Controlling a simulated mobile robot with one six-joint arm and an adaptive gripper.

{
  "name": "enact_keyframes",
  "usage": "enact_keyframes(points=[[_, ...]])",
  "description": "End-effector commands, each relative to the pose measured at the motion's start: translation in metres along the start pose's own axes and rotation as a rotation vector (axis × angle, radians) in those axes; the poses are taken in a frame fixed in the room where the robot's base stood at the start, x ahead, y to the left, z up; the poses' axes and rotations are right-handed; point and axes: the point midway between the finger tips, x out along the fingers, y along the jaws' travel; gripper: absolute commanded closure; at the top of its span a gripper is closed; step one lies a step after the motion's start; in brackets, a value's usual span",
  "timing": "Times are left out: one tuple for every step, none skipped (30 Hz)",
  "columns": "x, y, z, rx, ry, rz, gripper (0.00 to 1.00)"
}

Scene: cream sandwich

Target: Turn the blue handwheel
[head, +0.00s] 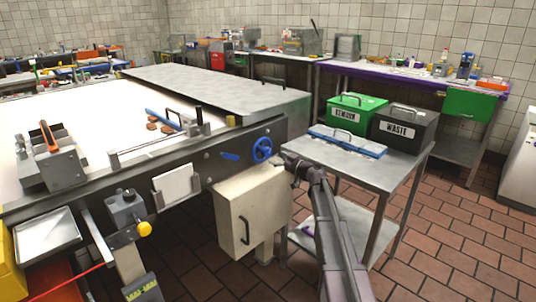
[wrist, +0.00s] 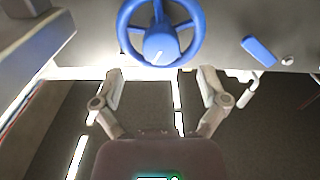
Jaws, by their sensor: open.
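The blue handwheel (head: 262,149) is mounted on the side of the grey conveyor frame, near its right end. In the wrist view the handwheel (wrist: 160,46) is at the top centre, with a round hub bearing a white mark. My gripper (wrist: 163,84) is open and empty. Its two fingers point towards the wheel, one on each side of the hub's line, with their tips just below the rim in the picture. I see no clear contact. In the head view my gripper (head: 290,160) is just right of the wheel, its fingers hard to make out.
A blue lever (head: 230,156) sits beside the wheel on the frame. A cream cabinet (head: 252,215) with a handle is below. To the right, a metal cart (head: 385,165) bears a green box (head: 357,113) and a dark waste box (head: 403,128). Tiled floor is open farther right.

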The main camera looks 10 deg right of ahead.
Motion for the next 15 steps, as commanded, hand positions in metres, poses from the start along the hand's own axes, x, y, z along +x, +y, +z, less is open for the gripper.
enact_keyframes(points=[[0.011, 0.001, 0.000, 0.000, 0.000, -0.001, 0.07], [0.016, 0.001, 0.000, 0.000, 0.000, -0.001, 0.07], [0.021, 0.001, 0.000, 0.000, 0.000, -0.001, 0.07], [0.026, 0.001, 0.000, 0.000, 0.000, -0.001, 0.07], [0.029, 0.001, 0.000, 0.000, 0.000, -0.001, 0.07], [0.035, 0.001, 0.000, 0.000, 0.000, -0.001, 0.07], [0.038, 0.001, 0.000, 0.000, 0.000, -0.001, 0.07], [0.042, 0.001, 0.000, 0.000, 0.000, -0.001, 0.07], [0.045, 0.001, 0.000, 0.000, 0.000, 0.000, 0.07], [0.048, 0.001, 0.000, 0.000, 0.000, 0.000, 0.07], [0.050, 0.001, 0.000, 0.000, 0.000, 0.000, 0.07], [0.053, 0.001, 0.000, 0.000, 0.000, 0.000, 0.07], [0.054, 0.000, 0.000, 0.000, 0.000, 0.000, 0.07], [0.056, 0.000, 0.000, 0.000, 0.000, 0.000, 0.07], [0.057, 0.000, 0.000, 0.000, 0.000, 0.000, 0.07]])
